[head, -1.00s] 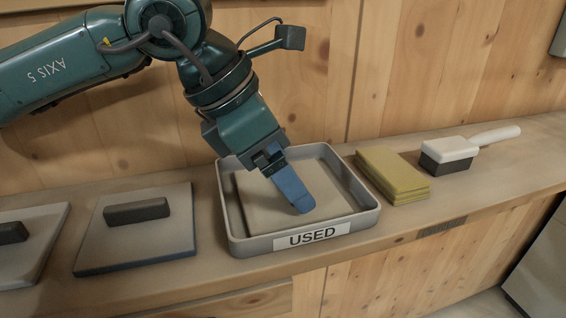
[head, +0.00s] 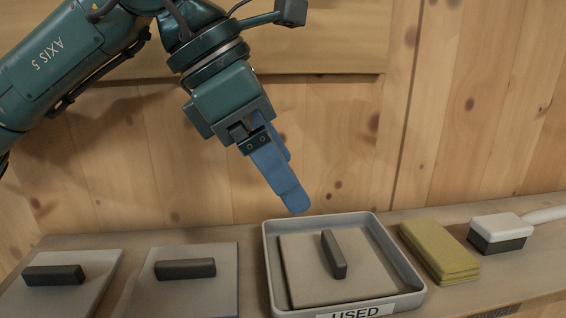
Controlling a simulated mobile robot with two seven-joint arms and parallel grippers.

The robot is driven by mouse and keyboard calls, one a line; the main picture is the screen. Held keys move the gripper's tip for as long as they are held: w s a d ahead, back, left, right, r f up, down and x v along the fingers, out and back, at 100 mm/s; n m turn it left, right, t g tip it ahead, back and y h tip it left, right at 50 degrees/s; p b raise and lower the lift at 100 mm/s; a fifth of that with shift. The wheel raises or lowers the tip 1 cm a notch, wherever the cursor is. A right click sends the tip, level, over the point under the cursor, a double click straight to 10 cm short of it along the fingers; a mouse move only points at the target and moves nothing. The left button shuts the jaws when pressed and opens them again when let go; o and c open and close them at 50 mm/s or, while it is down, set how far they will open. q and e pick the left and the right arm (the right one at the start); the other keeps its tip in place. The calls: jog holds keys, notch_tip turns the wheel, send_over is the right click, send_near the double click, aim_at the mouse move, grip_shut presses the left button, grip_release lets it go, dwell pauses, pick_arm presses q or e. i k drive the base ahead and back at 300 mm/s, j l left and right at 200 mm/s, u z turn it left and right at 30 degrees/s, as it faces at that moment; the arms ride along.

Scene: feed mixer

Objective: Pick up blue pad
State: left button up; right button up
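My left gripper (head: 290,190), with blue fingers, hangs above the back of the grey tray (head: 412,270). Its fingers look parted and nothing shows between them; the far finger is mostly hidden. A grey pad (head: 305,285) with a dark handle lies in the tray. Two more flat grey pads with dark handles lie left of it: a middle pad (head: 215,300) and a far-left pad (head: 85,295). No pad's top looks blue; the middle pad's front edge, bluish in the earlier view, is out of frame. My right gripper is not in view.
The tray, labelled USED, stands on a wooden shelf (head: 255,240) against a plank wall. A yellow stack of cloths (head: 440,255) and a white-and-dark brush (head: 500,230) lie to its right. The space above the left pads is clear.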

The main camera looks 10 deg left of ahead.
aim_at(202, 281)
jog(key=k, duration=2)
